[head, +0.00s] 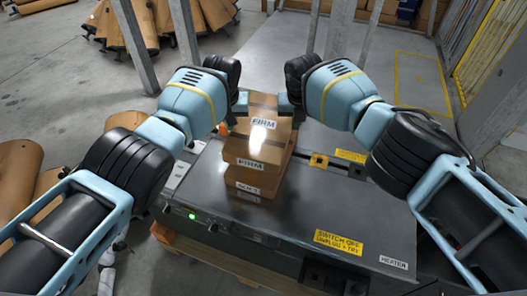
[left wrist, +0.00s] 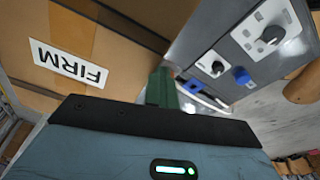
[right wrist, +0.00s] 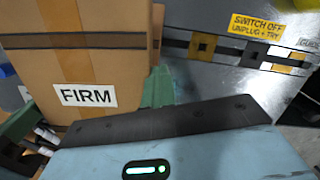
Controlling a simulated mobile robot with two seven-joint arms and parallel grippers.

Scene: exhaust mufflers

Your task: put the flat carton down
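A flat brown carton (head: 243,147) with FIRM labels and a darker tape band is on top of another brown carton (head: 237,188) over the dark machine top. I cannot tell whether a gap lies between them. My left gripper (head: 241,102) is at the upper carton's left side, and my right gripper (head: 284,102) at its right side. In the left wrist view, green fingers (left wrist: 163,88) appear together beside a carton (left wrist: 110,60). In the right wrist view, green fingers (right wrist: 158,88) also appear together beside the carton (right wrist: 110,65). Contact is partly hidden.
The dark machine top (head: 335,205) is clear to the right, with yellow SWITCH OFF (head: 339,242) and white HEATER labels. A control panel with knobs (left wrist: 265,35) shows in the left wrist view. Grey posts (head: 135,45) stand behind. Brown rolled pieces (head: 15,165) lie left.

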